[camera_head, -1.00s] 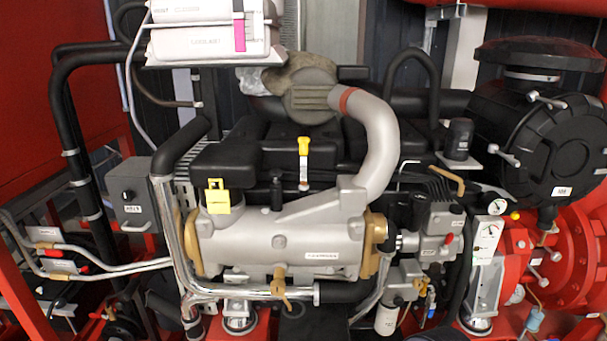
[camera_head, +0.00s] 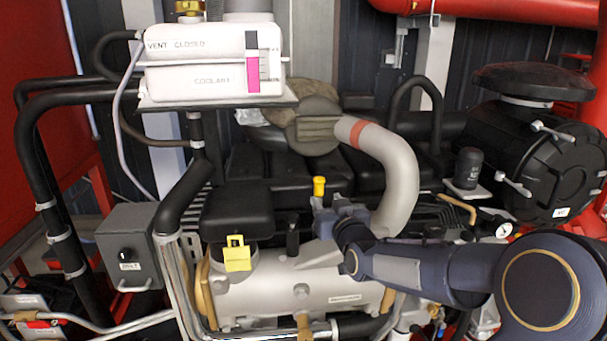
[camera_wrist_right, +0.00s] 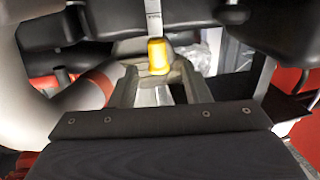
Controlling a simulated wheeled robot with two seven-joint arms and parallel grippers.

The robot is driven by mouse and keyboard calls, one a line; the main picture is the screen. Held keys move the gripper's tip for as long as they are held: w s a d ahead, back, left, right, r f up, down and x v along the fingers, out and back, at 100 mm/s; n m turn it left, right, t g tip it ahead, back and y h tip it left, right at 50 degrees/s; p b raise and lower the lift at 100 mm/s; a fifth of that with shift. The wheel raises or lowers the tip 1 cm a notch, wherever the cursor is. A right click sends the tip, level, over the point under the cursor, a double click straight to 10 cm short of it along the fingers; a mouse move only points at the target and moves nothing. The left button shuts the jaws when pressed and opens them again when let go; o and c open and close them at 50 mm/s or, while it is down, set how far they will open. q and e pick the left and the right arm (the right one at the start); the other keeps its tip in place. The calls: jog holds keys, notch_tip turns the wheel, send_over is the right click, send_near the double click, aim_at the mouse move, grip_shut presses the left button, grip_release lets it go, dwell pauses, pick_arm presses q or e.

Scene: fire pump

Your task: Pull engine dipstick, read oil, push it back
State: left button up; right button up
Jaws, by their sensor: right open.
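The dipstick's yellow handle (camera_head: 319,186) stands upright behind the silver engine part, near the grey pipe. My right gripper (camera_head: 332,208) is at the handle, just below and in front of it in the head view, and hides the dipstick's lower part. In the right wrist view the yellow handle (camera_wrist_right: 157,57) appears between the tips of the open fingers (camera_wrist_right: 158,78), with a pale strip running on beyond it. I see no finger closed on it. Whether a finger touches it I cannot tell. My left gripper is not in view.
A grey pipe (camera_head: 400,165) with a red band curves close to the right gripper. A yellow tag (camera_head: 237,254) hangs on the engine's left part. A white coolant tank (camera_head: 210,65) is above left, and a black air filter housing (camera_head: 540,165) is at right.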

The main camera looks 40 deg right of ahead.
aim_at(320, 189)
jog(key=shift+w+d+r, duration=0.25)
jog(key=shift+w, duration=0.1)
jog(key=shift+w+d, duration=0.2)
jog(key=shift+w, duration=0.1)
jog(key=p+x, duration=0.2)
jog(key=x, duration=0.3)
jog(key=shift+w, duration=0.15)
jog(key=shift+w+d, duration=0.25)
jog(key=shift+w, duration=0.2)
grip_shut()
